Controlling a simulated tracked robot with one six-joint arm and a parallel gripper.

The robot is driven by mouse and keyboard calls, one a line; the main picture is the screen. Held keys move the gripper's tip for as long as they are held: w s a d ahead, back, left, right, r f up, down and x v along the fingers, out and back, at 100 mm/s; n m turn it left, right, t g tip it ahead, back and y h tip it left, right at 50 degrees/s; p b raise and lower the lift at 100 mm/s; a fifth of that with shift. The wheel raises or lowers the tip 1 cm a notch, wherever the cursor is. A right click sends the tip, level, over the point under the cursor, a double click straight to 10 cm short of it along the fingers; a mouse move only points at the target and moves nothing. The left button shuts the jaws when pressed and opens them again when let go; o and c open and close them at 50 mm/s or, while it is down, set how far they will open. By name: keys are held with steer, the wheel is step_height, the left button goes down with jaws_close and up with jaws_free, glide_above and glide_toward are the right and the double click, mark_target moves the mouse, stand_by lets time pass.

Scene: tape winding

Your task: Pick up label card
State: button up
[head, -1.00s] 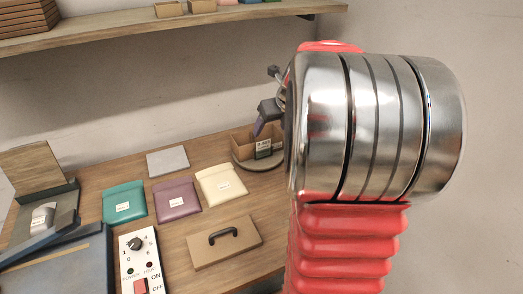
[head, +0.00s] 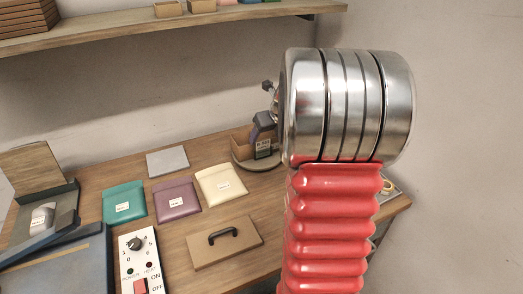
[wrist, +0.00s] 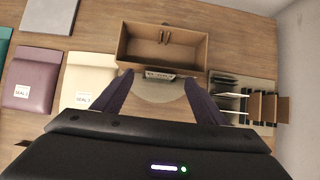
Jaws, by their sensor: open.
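A small label card with dark print (wrist: 160,74) stands at the near side of an open brown box (wrist: 125,48) in the wrist view. It also shows in the head view (head: 263,148), in front of the box. A round turntable (wrist: 163,93) lies below the card; the head view shows its rim (head: 242,165). My gripper (wrist: 158,77) is open, with one dark finger on each side of the card and gaps between. I cannot tell whether the fingertips are level with the card. My arm hides part of the gripper in the head view.
Cream (head: 221,183), purple (head: 177,199) and teal (head: 124,204) pouches lie left of the turntable. A grey plate (head: 167,161) and handled lid (head: 225,242) are nearby. A rack of cards (wrist: 238,97) stands close to the right finger. A control box (head: 139,260) sits at front.

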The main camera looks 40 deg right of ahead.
steer(key=shift+x, duration=1.65)
steer(key=shift+c, duration=0.6)
steer(key=c, duration=1.3)
steer(key=shift+r, duration=0.15)
step_height(320, 180, up, 10)
steer(key=shift+f, duration=0.1)
